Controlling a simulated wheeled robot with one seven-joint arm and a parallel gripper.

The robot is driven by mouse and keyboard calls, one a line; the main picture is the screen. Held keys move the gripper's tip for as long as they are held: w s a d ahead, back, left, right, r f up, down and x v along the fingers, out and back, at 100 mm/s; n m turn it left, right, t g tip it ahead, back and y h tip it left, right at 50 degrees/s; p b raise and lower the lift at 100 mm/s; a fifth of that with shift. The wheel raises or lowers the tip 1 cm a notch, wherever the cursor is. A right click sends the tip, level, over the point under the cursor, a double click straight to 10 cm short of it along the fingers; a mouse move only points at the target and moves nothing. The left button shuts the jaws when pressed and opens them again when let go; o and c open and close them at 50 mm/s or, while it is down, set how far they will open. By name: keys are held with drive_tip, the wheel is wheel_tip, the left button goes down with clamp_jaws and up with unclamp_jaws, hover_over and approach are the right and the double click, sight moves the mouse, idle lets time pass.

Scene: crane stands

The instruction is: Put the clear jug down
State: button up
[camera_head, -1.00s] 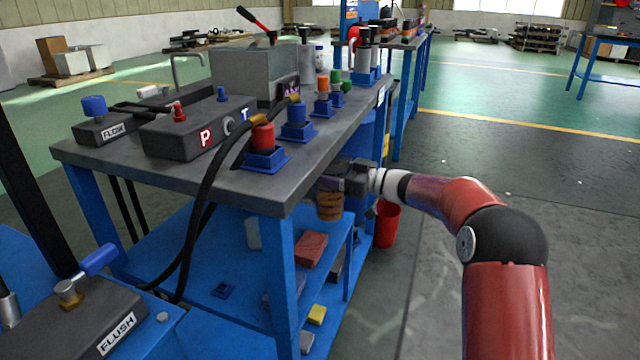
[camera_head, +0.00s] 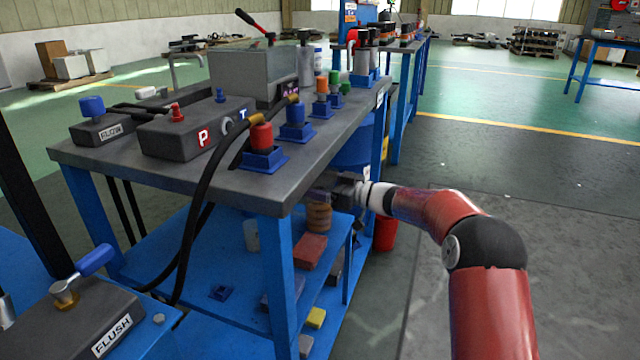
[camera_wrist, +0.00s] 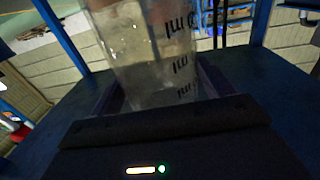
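The clear jug (camera_wrist: 150,55) fills the upper middle of the wrist view, see-through with black marks down its right side. My gripper (camera_wrist: 160,92) has a finger on each side of it and is shut on it. In the head view my gripper (camera_head: 328,190) is under the front right edge of the workbench top, over the right side of the blue lower shelf (camera_head: 220,265). A brown banded shape (camera_head: 318,216) shows just below it, apparently the jug or something seen through it. I cannot tell whether the jug's base touches the shelf.
The bench top (camera_head: 200,178) overhangs my gripper. The shelf bears a red-brown block (camera_head: 309,251), a pale cylinder (camera_head: 251,235) and a small blue part (camera_head: 221,292). A blue bench leg (camera_head: 277,270) stands at the front corner. A red bucket (camera_head: 386,234) stands behind the bench's right side.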

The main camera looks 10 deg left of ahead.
drive_tip(key=shift+o, duration=1.1)
